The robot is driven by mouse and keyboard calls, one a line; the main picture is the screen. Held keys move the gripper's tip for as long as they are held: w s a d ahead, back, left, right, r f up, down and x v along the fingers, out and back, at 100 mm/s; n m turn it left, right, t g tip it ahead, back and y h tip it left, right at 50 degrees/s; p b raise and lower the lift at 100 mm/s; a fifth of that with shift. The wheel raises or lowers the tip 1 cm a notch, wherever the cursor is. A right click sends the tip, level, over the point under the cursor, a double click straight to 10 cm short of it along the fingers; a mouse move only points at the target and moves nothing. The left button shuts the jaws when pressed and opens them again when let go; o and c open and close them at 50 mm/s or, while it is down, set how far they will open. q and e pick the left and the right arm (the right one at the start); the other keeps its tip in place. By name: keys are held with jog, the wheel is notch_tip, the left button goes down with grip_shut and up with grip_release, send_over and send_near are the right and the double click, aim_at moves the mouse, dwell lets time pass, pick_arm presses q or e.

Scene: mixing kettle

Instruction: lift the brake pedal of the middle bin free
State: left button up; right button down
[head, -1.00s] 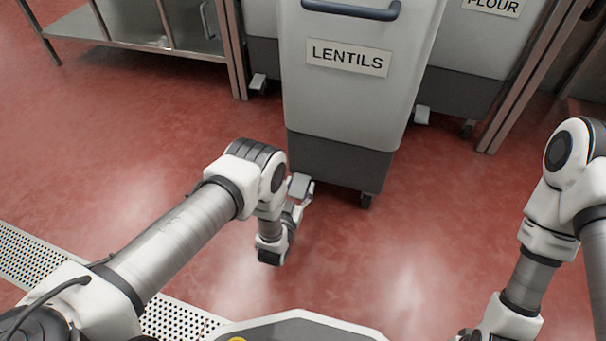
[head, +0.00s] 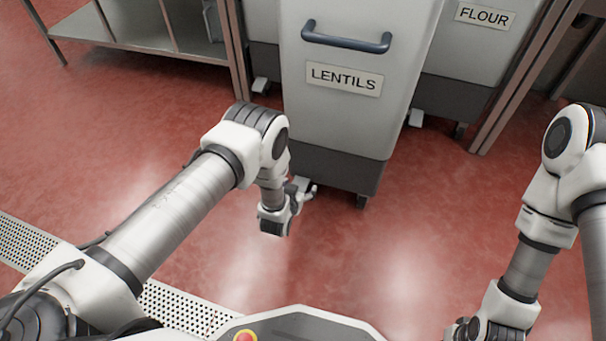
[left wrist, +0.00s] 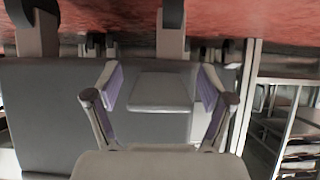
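The middle bin (head: 350,115), labelled LENTILS, is a pale grey bin with a dark base and a blue-grey handle. Its brake pedal (left wrist: 160,91), a flat grey plate, shows in the left wrist view between my left gripper's fingers (left wrist: 161,98). The fingers are open, one on each side of the pedal, with a gap visible on both sides. In the head view my left gripper (head: 302,194) is low at the bin's front left bottom corner and largely hides the pedal. My right gripper (head: 462,331) is at the bottom edge, partly cut off, its fingers unclear.
A FLOUR bin (head: 470,60) stands behind to the right, with a pedal (head: 416,118) near the floor. Another pedal (head: 260,85) shows behind to the left. A metal shelf unit (head: 130,40) stands at the left. The red floor in front is clear.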

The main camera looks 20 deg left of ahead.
pick_arm(q)
jog(key=shift+r, duration=0.1)
jog(key=p+v, duration=0.6)
jog(key=v, duration=0.1)
dwell(0.4)
